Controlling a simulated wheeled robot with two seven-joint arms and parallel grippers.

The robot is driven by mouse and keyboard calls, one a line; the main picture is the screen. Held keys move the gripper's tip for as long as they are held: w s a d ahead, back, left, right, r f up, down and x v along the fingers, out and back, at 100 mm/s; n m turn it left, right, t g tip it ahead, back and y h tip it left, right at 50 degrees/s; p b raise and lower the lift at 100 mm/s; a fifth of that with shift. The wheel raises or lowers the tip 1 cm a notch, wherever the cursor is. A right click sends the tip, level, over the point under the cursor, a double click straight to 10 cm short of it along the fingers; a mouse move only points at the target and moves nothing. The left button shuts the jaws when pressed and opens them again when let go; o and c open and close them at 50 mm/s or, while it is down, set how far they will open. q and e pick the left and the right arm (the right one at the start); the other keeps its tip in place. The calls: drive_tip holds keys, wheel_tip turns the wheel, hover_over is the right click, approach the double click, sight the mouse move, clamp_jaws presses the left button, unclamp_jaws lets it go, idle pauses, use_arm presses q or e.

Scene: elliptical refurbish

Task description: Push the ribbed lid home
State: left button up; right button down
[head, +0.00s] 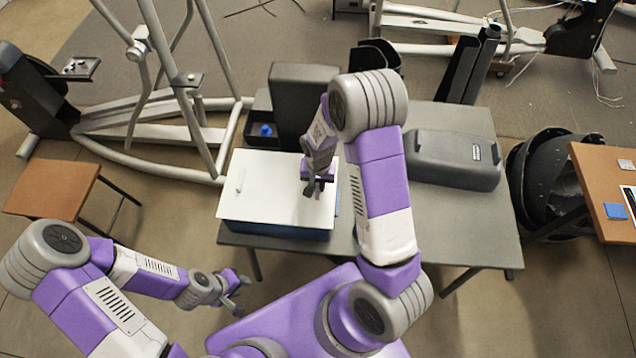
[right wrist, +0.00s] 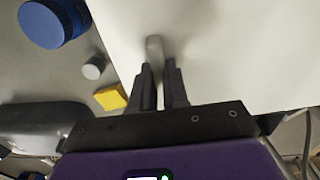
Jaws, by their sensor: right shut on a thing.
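A flat white lid (head: 270,190) covers a blue box (head: 280,229) on the grey table, with a small pale handle (head: 240,180) near its left end. My right gripper (head: 314,188) is over the lid's right part. In the right wrist view its fingers (right wrist: 159,75) are close together at a small grey upright handle (right wrist: 154,47) on the white surface. A blue round thing with a ribbed side (right wrist: 55,22) stands on the table beside the box; my arm hides it in the head view. My left gripper (head: 240,292) is empty, fingers apart, off the table's front.
A small white cap (right wrist: 94,68) and a yellow block (right wrist: 111,97) lie beside the box. A dark bin holding a blue thing (head: 265,130) and a tall dark block (head: 298,95) stand behind it. A grey case (head: 453,160) is at the right.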

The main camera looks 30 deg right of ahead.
drive_tip(key=shift+f+b, duration=0.5)
drive_tip(key=shift+f, duration=0.05)
idle(0.4)
drive_tip(key=c, duration=1.1)
unclamp_jaws()
drive_tip(key=shift+o, duration=0.2)
wheel_tip(320, 180, up, 8)
drive_tip(key=shift+f+p, duration=0.2)
drive_tip(key=shift+p, duration=0.25)
